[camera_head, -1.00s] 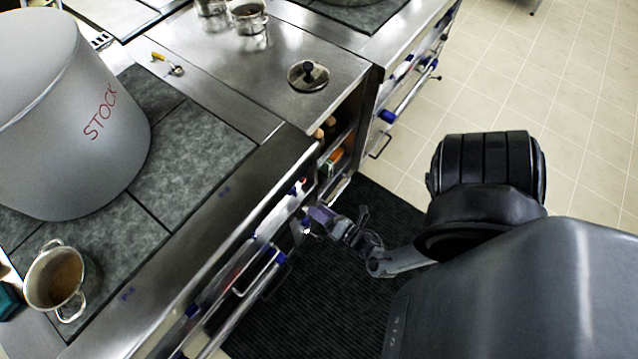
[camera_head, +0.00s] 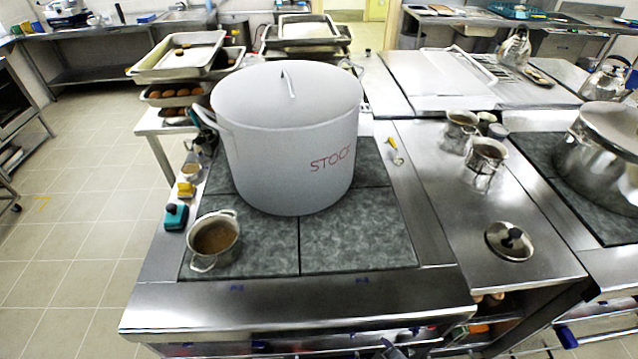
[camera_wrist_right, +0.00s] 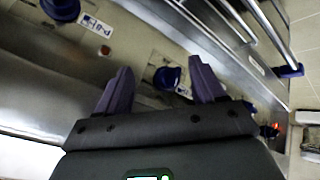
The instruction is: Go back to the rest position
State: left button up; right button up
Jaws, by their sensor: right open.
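My right gripper (camera_wrist_right: 160,72) shows in the right wrist view, with its two purple fingers apart and nothing between them. It is in front of a steel stove front with blue knobs (camera_wrist_right: 168,77). In the head view only a small dark part, perhaps of my right arm, shows at the bottom edge. My left gripper is in neither view. A big lidded grey stockpot (camera_head: 290,150) marked STOCK stands on the dark cooktop (camera_head: 355,240) in the head view.
A small pot (camera_head: 215,240) with brown contents stands at the cooktop's front left. Steel rails (camera_wrist_right: 255,22) run near my right gripper. Floor at left is clear.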

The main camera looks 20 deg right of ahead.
jog(key=s+a+r+m+g+y+p, duration=0.1)
jog(key=s+a+r+m+g, duration=0.15)
jog(key=r, duration=0.55)
jog(key=s+a+r+m+g+y+p, duration=0.15)
jog(key=s+r, duration=0.25)
jog(key=r, duration=0.5)
notch_tip(320, 180, up, 27)
jog(key=p, duration=2.7)
jog(key=shift+f+n+h, duration=0.2)
jog(key=shift+n+h, duration=0.1)
jog(key=shift+h, duration=0.05)
jog(key=shift+a, duration=0.1)
